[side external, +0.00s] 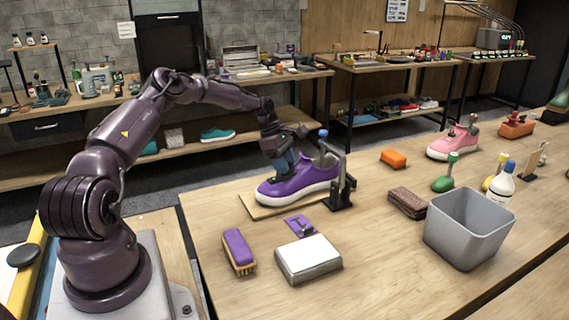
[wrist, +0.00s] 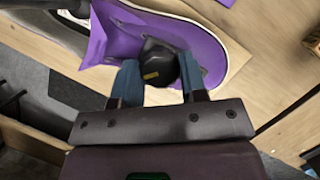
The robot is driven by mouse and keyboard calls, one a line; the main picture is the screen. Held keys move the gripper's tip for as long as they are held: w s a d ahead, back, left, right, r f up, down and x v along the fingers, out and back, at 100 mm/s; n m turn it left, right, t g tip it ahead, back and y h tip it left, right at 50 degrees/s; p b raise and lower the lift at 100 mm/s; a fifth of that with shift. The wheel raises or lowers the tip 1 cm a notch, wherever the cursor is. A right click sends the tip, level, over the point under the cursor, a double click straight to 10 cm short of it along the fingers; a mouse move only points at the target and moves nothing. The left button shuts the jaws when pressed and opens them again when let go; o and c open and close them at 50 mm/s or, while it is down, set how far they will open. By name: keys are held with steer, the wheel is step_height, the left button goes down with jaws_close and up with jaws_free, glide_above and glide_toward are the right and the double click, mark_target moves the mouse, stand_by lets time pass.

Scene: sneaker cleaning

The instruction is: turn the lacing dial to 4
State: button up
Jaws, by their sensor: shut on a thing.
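The purple sneaker (side external: 303,181) with a white sole stands on a wooden board (side external: 257,209), held by a dark clamp stand (side external: 339,190) at its heel. It also shows in the wrist view (wrist: 207,40). The black lacing dial (wrist: 158,62), with a small yellow mark, sits on the shoe's upper. My gripper (wrist: 160,81) has its two blue fingers on either side of the dial, shut on it. In the side external view my gripper (side external: 284,162) points down onto the sneaker's front part. I see no readable numbers on the dial.
A purple brush (side external: 238,250), a white pad (side external: 308,259) and a purple piece (side external: 299,225) lie in front of the sneaker. A grey bin (side external: 468,228), a brown block (side external: 407,203) and an orange block (side external: 393,158) stand to the right. Bare tabletop lies between them.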

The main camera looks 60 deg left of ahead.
steer(key=shift+a+m+g, duration=0.15)
steer(key=shift+m+g, duration=0.15)
steer(key=shift+m, duration=0.3)
steer(key=o, duration=0.9)
steer(key=shift+o, duration=0.2)
